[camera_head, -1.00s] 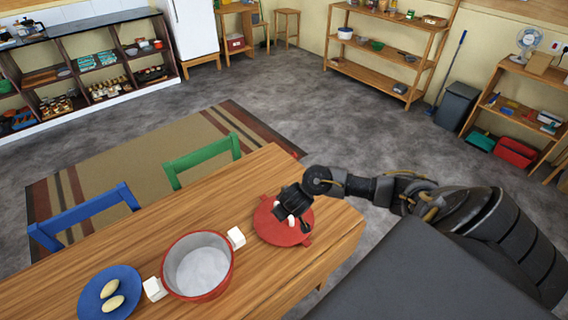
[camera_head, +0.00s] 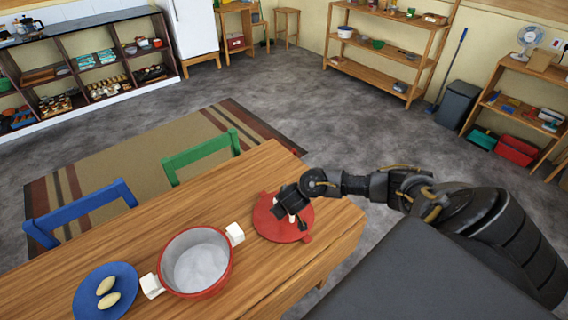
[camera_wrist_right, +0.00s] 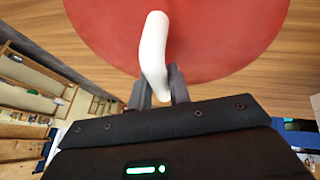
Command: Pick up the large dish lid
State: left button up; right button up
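The large dish lid (camera_head: 268,224) is a red disc with small side tabs and a white handle. It is at the right end of the wooden table, beside the pot. My right gripper (camera_head: 292,208) is over the lid at its handle. In the right wrist view, the white handle (camera_wrist_right: 154,50) runs down between the two dark fingers (camera_wrist_right: 158,88), which are close on both sides of it. The red lid (camera_wrist_right: 215,35) fills the upper part of that view. The exact finger contact is partly hidden. My left gripper is not in view.
A red pot (camera_head: 228,270) with white handles stands left of the lid. A blue plate (camera_head: 130,290) with two pale oval items lies farther left. The wooden table (camera_head: 270,170) has bare room behind the pot. A green chair (camera_head: 200,157) and a blue chair (camera_head: 80,213) stand at its far side.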

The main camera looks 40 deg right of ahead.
grip_shut()
jog(key=shift+r, duration=0.1)
jog(key=shift+r, duration=0.25)
notch_tip(320, 180, up, 3)
jog(key=shift+w+f+p, duration=0.1)
jog(key=shift+p, duration=0.6)
jog(key=s+a+r+p, duration=0.9)
jog(key=s+a, duration=0.1)
jog(key=shift+r, duration=0.2)
jog(key=shift+d, duration=0.1)
